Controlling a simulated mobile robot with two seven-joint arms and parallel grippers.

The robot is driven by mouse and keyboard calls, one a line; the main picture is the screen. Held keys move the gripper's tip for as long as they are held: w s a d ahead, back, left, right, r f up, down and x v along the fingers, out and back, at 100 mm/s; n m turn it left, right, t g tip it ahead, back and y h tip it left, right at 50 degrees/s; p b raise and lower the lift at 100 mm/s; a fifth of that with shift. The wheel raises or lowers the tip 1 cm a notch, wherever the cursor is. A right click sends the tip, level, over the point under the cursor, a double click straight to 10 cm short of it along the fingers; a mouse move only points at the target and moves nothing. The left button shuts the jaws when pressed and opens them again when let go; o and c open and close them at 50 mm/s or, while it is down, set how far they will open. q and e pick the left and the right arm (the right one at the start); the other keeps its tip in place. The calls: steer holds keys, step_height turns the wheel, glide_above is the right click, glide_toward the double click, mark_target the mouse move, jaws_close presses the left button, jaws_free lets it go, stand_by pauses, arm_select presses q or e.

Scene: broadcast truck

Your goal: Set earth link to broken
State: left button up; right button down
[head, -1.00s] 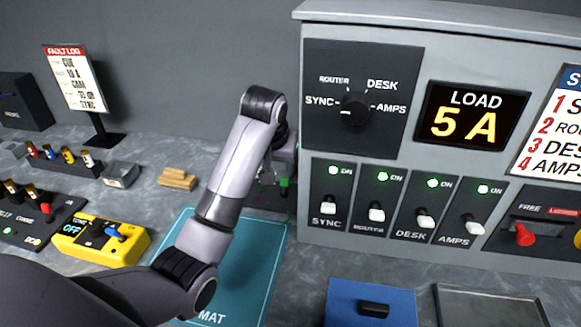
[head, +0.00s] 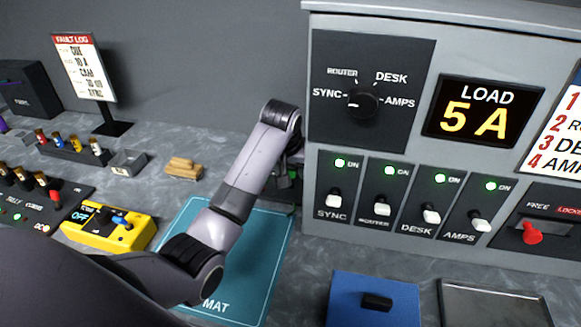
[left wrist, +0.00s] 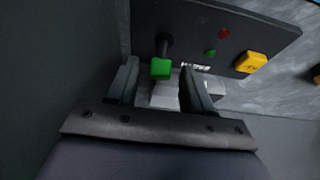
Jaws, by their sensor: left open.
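A green-tipped lever (left wrist: 161,68) stands on a dark panel (left wrist: 205,22) in the left wrist view. It looks like the earth link's handle, but no label there is readable. My left gripper (left wrist: 159,82) is open, with one finger on each side of the green tip in the picture. I cannot tell whether either finger touches it. In the head view my left arm (head: 250,165) reaches over the mat, and its wrist hides most of the gripper and the lever unit beside the grey cabinet. My right gripper is not in view.
The grey cabinet (head: 310,215) stands close on the right, with switches and a rotary selector (head: 363,103). The teal mat (head: 262,265) lies below the arm. A yellow tester (head: 120,232) is left. A yellow block (left wrist: 250,62) and red light (left wrist: 224,33) sit on the dark panel.

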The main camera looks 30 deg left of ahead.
arm_select(q)
jaws_close()
steer(key=shift+s, duration=0.1)
steer(key=shift+s+d+t+y, duration=0.15)
steer(key=shift+s+t, duration=0.15)
steer(key=shift+t, duration=0.35)
steer(key=shift+s+d+t+y, duration=0.15)
steer(key=shift+s+t, duration=0.15)
steer(key=shift+t, duration=0.35)
steer(key=shift+s+f+t, duration=0.2)
steer(key=shift+s+t, duration=0.15)
steer(key=shift+t, duration=0.45)
steer(key=shift+s+d+f+t+y+b, duration=0.15)
steer(key=shift+s+t+y+b, duration=0.25)
steer(key=shift+t+b, duration=0.4)
steer(key=shift+s+t+y+b, duration=0.2)
steer(key=shift+t+y+b, duration=0.15)
steer(key=shift+t, duration=0.45)
